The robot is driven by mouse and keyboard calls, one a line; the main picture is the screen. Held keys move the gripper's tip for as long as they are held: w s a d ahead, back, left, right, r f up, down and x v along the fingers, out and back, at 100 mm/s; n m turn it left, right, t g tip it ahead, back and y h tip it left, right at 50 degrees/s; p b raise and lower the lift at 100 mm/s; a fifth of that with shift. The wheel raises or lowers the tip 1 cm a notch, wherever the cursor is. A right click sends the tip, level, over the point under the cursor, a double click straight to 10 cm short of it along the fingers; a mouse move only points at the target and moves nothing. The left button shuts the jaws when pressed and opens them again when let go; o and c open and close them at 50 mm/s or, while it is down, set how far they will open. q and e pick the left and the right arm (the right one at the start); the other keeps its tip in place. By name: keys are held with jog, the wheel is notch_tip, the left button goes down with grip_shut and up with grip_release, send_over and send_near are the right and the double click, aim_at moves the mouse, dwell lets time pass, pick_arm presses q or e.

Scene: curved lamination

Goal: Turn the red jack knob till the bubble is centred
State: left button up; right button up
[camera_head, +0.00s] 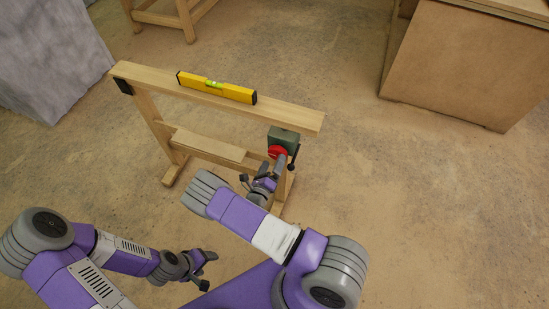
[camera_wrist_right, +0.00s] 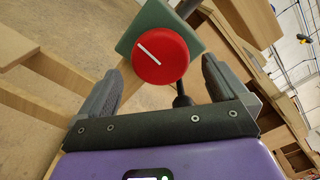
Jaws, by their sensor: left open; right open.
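The red jack knob (camera_head: 277,152) sits on the front of a green-grey jack body (camera_head: 284,139) under the right end of a wooden beam (camera_head: 290,114). In the right wrist view the round knob (camera_wrist_right: 161,57) has a white line slanting from upper left to lower right. My right gripper (camera_wrist_right: 163,68) is open, with its fingers on either side of the knob in that view; I see no contact. A yellow spirit level (camera_head: 225,90) lies on the beam. Its green vial (camera_head: 213,85) shows, but the bubble is too small to read. My left gripper (camera_head: 206,270) is open and empty, low in front.
The wooden trestle has a lower shelf (camera_head: 208,146) and feet on the dusty floor. A dark lever (camera_head: 293,161) hangs beside the jack. A grey block (camera_head: 52,55) stands at the left, a large wooden box (camera_head: 465,65) at the right. The floor right of the trestle is clear.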

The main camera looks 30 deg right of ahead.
jog(key=v, duration=0.4)
jog(key=shift+s+a+p, duration=0.2)
jog(key=shift+p, duration=0.1)
jog(key=s+d+f+m+g+y+p, duration=0.1)
jog(key=s+d+f+m+g+y, duration=0.1)
jog(key=s+m+g, duration=0.6)
jog(key=s+d+f+m+g+y+p, duration=0.1)
jog(key=s+f+m+g+p, duration=0.1)
jog(key=s+m+g, duration=0.65)
jog(key=s+a+m+g+y, duration=0.2)
jog(key=s+a+m+y, duration=0.3)
jog(key=s+a+y, duration=0.25)
jog(key=w+a+r+m+t+y, duration=0.2)
jog(key=w+a+m+t+y, duration=0.5)
jog(key=m, duration=1)
jog(key=shift+w+a+r+m, duration=0.35)
jog(key=shift+a+r, duration=0.05)
jog(key=shift+a, duration=0.3)
